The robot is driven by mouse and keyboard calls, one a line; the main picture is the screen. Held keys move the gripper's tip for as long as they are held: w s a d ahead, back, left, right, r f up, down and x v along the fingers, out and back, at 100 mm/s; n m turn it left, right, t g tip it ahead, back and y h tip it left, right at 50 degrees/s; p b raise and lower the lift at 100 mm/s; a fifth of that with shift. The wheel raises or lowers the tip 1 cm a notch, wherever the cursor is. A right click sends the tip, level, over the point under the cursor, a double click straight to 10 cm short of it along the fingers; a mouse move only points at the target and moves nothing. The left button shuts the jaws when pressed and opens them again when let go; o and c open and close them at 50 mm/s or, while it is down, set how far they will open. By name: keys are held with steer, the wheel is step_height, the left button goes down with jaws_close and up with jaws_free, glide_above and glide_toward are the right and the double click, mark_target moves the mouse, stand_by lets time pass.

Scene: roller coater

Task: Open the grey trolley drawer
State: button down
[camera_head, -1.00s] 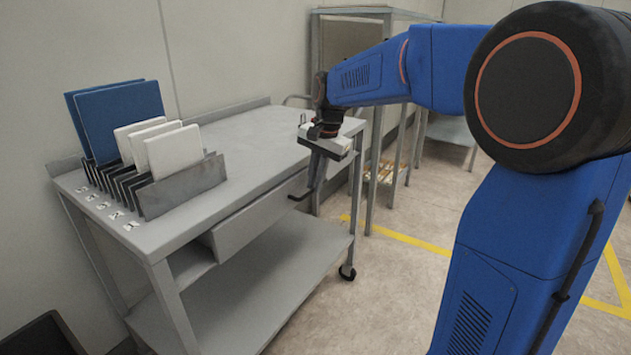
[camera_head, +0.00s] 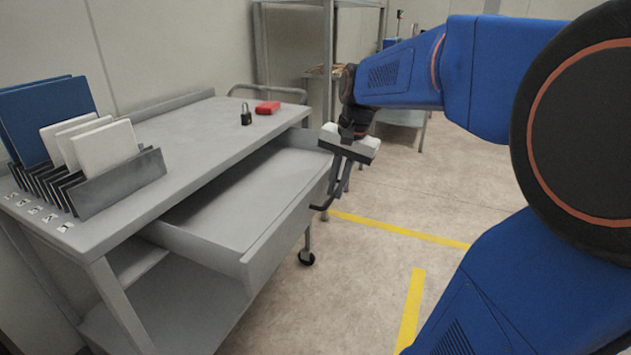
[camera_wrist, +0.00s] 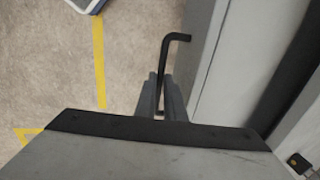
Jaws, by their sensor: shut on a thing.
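The grey trolley (camera_head: 185,150) stands at the left in the head view. Its drawer (camera_head: 235,205) is pulled well out toward the right, and its inside looks empty. A black bar handle (camera_head: 321,207) is on the drawer's front; it also shows in the wrist view (camera_wrist: 176,37) beside the drawer front (camera_wrist: 212,62). My gripper (camera_head: 338,172) is at the handle, its fingers on either side of the bar. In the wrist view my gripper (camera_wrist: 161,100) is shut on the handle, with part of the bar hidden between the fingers.
A rack with blue panels (camera_head: 45,115) and white panels (camera_head: 90,142) stands on the trolley top. A black padlock (camera_head: 246,118) and a red item (camera_head: 268,107) lie farther back. Floor right of the drawer is clear, with yellow lines (camera_head: 400,231).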

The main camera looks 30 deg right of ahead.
steer(key=shift+s+d, duration=1.1)
steer(key=shift+s, duration=0.25)
steer(key=c, duration=1.8)
jaws_free()
steer(key=shift+c, duration=0.2)
step_height(320, 180, up, 17)
steer(key=s+d, duration=0.2)
steer(key=shift+s, duration=0.35)
steer(key=s+a+f+n+t, duration=0.1)
steer(key=s+a+f+n, duration=0.2)
steer(key=f, duration=0.5)
steer(key=s+a+f+n+t+h, duration=0.1)
steer(key=s+a+f+n, duration=0.3)
steer(key=f, duration=0.4)
steer(key=s+a+f+n+t, duration=0.1)
steer(key=s+a+f+n, duration=0.2)
steer(key=s+a+f, duration=0.3)
step_height(320, 180, down, 2)
steer(key=shift+a+f+n, duration=0.1)
steer(key=shift+a+n, duration=0.05)
steer(key=shift+n, duration=0.15)
